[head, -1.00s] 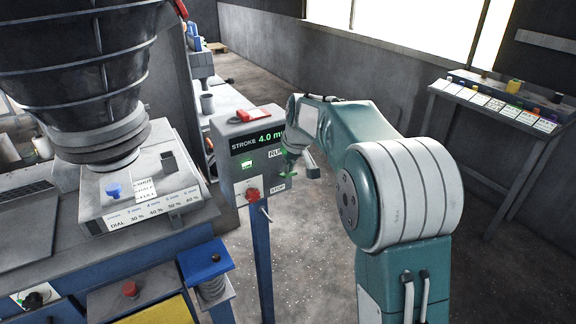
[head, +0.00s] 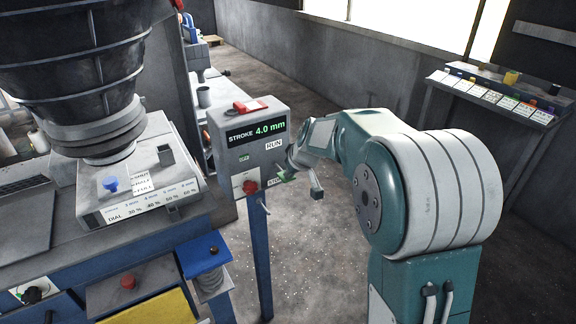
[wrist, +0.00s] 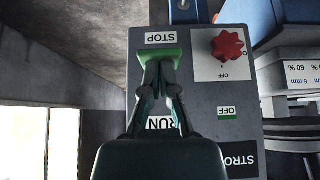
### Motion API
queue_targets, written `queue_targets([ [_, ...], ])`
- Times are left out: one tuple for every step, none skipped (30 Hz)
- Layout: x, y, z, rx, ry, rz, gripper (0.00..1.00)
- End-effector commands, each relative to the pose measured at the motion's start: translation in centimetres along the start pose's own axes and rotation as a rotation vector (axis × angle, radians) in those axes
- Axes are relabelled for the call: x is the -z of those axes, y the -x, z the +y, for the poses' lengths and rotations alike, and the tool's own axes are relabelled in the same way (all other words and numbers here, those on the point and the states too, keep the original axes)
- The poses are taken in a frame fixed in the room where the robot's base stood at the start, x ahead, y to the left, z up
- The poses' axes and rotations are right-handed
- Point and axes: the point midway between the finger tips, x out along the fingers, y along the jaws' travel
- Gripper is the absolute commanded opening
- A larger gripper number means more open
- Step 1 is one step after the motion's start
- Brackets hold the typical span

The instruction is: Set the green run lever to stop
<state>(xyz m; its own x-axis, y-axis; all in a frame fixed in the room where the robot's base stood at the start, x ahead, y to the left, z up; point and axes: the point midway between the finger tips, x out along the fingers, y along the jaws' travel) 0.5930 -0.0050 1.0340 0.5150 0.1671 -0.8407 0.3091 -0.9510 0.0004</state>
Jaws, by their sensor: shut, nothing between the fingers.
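The grey control box (head: 225,160) stands on a blue post and shows "STROKE 4.0 mm". Its green run lever (head: 286,176) is at the STOP end, below the RUN label (head: 274,145). In the wrist view the green lever (wrist: 158,55) lies right beside the upside-down STOP label (wrist: 160,38). My gripper (wrist: 160,68) is shut, with its fingertips against or very close to the lever's RUN side. In the head view my gripper (head: 291,166) partly hides the lever and the STOP label. The small green indicator (wrist: 228,113) reads OFF.
A red knob (head: 250,187) is on the box front, left of the lever. A red-and-white item (head: 251,106) sits on top of the box. The vibrating machine (head: 140,180) fills the left. A side table with coloured cards (head: 490,95) stands right. The floor between is clear.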

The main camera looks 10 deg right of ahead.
Motion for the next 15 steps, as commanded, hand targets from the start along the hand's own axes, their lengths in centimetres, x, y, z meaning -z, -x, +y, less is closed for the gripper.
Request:
queue_targets([
  [-0.34, -0.29, 0.01, 0.0, -0.001, -0.001, 0.0],
  [-0.52, -0.46, 0.01, 0.0, -0.001, 0.0, 0.0],
  [-0.76, -0.69, 0.01, 0.0, -0.002, -0.001, 0.0],
  [-0.94, -0.87, 0.0, 0.0, -0.001, -0.002, 0.0],
  [-1.09, -1.03, 0.0, 0.001, -0.001, -0.002, 0.0],
  [-1.25, -1.25, 0.01, 0.0, 0.0, -0.001, 0.0],
  [-1.1, -1.13, 0.02, -0.001, 0.0, 0.001, 0.0],
  [-1.09, -1.11, 0.02, -0.001, 0.0, 0.001, 0.0],
  [-1.09, -1.1, 0.02, 0.0, 0.0, 0.001, 0.0],
  [-1.09, -1.1, 0.01, 0.0, 0.0, 0.001, 0.0],
  [-1.09, -1.1, 0.01, 0.0, 0.0, 0.001, 0.0],
  [-1.09, -1.09, 0.01, 0.0, 0.0, 0.001, 0.0],
  [-1.07, -1.08, 0.01, 0.0, 0.0, 0.001, 0.0],
  [-1.05, -1.04, 0.01, 0.0, 0.0, 0.001, 0.0],
  [-1.0, -0.97, 0.01, 0.0, 0.001, 0.001, 0.0],
])
